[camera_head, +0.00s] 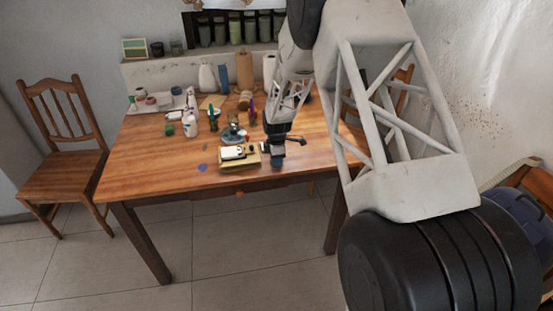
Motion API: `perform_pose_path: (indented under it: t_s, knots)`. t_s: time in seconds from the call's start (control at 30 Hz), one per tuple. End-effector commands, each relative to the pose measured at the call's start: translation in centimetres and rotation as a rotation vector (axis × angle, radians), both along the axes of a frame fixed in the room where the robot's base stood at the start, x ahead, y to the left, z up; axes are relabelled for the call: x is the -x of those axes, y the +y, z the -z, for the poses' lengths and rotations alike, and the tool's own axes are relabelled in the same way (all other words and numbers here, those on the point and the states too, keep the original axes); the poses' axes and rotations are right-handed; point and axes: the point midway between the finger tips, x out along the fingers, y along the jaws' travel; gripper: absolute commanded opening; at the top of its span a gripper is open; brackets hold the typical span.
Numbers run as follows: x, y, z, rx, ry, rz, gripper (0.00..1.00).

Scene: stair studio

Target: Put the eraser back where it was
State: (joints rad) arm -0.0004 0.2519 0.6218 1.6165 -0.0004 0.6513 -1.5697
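My gripper (283,143) hangs low over the front right part of the wooden table (150,170). Its dark fingers are small here, and I cannot tell whether they are open or shut. A small blue-grey block (278,160) shows just below the fingers; whether it is held or rests on the table is unclear. It may be the eraser, but I cannot be sure. Just left of the gripper, a yellowish tray or box (226,167) carries a white and dark block (233,153), which could also be an eraser.
A flat blue spot (203,167) lies left of the yellowish tray. White bottles (190,124), jars and a blue cylinder (224,78) crowd the table's middle and back. The front left tabletop is clear. A wooden chair (65,145) stands at left.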

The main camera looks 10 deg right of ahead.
Motion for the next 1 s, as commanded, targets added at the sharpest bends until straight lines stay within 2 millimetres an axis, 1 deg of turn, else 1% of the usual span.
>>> perform_pose_path:
  t_s: [0.03,0.1,0.43,0.57,0.77,0.87,1.0]
  knots:
    - [0.0,0.0,0.0,0.000,0.000,0.000,0.40]
    - [0.0,0.0,0.0,0.000,0.000,0.000,0.50]
    - [0.0,0.0,-0.1,0.000,0.000,0.000,0.50]
    - [0.0,0.0,-0.6,0.000,-0.001,0.000,0.50]
    - [0.0,0.0,-2.5,0.000,-0.002,0.000,0.50]
    - [0.0,0.0,-3.8,0.000,-0.002,0.000,0.50]
    - [0.0,0.0,-6.0,0.000,-0.003,0.000,0.50]
